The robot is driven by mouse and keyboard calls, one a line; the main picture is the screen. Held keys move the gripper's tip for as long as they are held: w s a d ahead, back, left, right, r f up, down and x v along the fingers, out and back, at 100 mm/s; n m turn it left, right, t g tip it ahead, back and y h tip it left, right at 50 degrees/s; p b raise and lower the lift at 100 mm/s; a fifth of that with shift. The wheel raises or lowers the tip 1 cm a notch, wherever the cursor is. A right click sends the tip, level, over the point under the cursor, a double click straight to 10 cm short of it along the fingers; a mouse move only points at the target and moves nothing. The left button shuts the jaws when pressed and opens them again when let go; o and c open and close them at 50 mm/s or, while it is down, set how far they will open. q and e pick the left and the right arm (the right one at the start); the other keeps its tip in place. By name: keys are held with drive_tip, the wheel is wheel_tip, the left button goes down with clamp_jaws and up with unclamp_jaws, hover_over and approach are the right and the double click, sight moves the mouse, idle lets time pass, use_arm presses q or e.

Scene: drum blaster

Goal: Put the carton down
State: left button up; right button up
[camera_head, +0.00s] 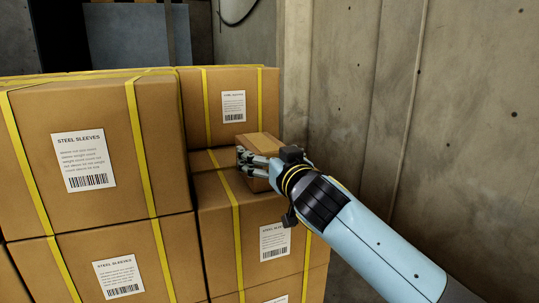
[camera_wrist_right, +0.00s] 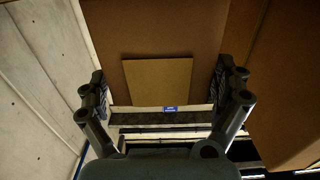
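The carton (camera_head: 262,143) is a small plain brown box at the top of the stacked boxes, in front of a taller box. My right gripper (camera_head: 257,163) is at the carton, with its fingers partly covering the carton's near side. In the right wrist view, the carton's tan face (camera_wrist_right: 158,82) lies between the two fingers of my right gripper (camera_wrist_right: 161,88). The fingers stand wide apart, with a visible gap on each side of the tan face. The carton's underside is hidden in the head view. My left gripper is not in view.
Large strapped boxes labelled "Steel Sleeves" (camera_head: 95,133) are stacked on the left. A taller box (camera_head: 215,113) stands just behind the carton. A concrete wall (camera_head: 440,110) rises on the right, close to my right arm.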

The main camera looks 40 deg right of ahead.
drive_tip(key=b+v, duration=0.2)
drive_tip(key=v, duration=1)
wheel_tip(320, 180, down, 23)
drive_tip(key=s+n+g+y, duration=0.1)
drive_tip(key=s+n+g, duration=0.1)
drive_tip(key=g, duration=0.3)
drive_tip(key=s+f+g+y, duration=0.1)
drive_tip(key=s+f+g, duration=0.5)
drive_tip(key=f, duration=1.1)
drive_tip(key=s+f+g, duration=0.2)
drive_tip(key=s+f, duration=0.4)
drive_tip(key=s, duration=0.5)
drive_tip(key=s+f+g+y, duration=0.1)
drive_tip(key=s+f, duration=0.6)
drive_tip(key=s, duration=0.5)
drive_tip(key=s+f+n+g, duration=0.1)
drive_tip(key=s+f+g, duration=0.1)
drive_tip(key=s+f, duration=0.4)
drive_tip(key=s, duration=0.5)
drive_tip(key=shift+s+a+f+g+y, duration=0.2)
drive_tip(key=shift+s+a+g+y, duration=0.1)
drive_tip(key=shift+s+a, duration=0.1)
